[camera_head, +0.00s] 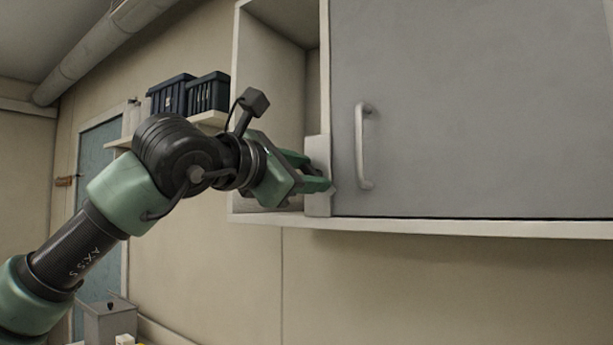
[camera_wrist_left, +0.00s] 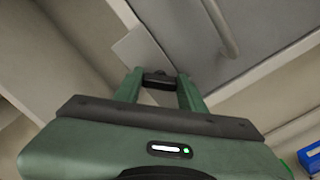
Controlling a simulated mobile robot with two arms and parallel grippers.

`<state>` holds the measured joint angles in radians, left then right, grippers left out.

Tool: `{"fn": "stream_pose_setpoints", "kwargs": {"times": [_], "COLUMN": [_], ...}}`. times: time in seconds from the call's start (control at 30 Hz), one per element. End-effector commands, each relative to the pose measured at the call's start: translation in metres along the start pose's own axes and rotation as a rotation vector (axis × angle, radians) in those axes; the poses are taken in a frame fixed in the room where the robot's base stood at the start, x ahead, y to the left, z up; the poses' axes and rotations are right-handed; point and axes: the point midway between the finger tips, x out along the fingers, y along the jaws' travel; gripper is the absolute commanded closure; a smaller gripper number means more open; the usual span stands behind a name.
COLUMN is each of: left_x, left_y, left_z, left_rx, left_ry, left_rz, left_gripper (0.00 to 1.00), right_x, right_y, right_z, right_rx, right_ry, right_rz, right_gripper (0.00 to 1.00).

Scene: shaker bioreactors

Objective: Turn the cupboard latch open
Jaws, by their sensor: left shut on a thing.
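The wall cupboard has a grey door (camera_head: 470,110) with a pale upright bar handle (camera_head: 362,150). A pale latch plate (camera_head: 318,160) stands at the door's left edge; it also shows in the left wrist view (camera_wrist_left: 140,52). My left gripper (camera_head: 322,184) reaches in from the left to the lower part of this plate. In the left wrist view, its two green fingers are shut on a small dark latch piece (camera_wrist_left: 158,77). The fingers hide much of the latch, so I cannot tell its exact angle. My right gripper is not in view.
Left of the door, the cupboard has an open compartment (camera_head: 275,80). Dark crates (camera_head: 190,95) stand on a shelf behind my left arm. A blue object (camera_wrist_left: 311,156) shows at the lower right of the left wrist view. The wall below the cupboard is clear.

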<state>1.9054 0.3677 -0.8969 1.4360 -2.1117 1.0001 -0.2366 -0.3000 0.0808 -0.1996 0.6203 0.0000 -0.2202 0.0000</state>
Motion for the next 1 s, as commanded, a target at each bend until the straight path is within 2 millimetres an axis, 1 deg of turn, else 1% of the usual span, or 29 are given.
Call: {"fn": "stream_pose_setpoints", "kwargs": {"times": [0.3, 0.6, 0.8, 1.0], "left_x": [-0.0006, -0.0004, -0.0003, -0.0003], "left_y": [-0.0004, -0.0017, -0.0020, -0.0024], "left_z": [0.0009, 0.0006, 0.0002, 0.0000], "left_rx": [0.300, 0.558, 0.684, 0.760], "left_ry": [-0.002, -0.002, -0.002, -0.002], "left_rz": [0.002, 0.000, 0.001, 0.001], "left_gripper": [1.00, 1.00, 1.00, 1.00], "right_x": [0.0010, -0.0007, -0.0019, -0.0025], "right_y": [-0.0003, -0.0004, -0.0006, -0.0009], "right_z": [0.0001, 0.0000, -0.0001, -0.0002], "right_rx": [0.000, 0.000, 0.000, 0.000], "right_ry": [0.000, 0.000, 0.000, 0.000], "right_rz": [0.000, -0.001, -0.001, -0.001], "right_gripper": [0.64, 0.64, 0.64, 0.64]}}
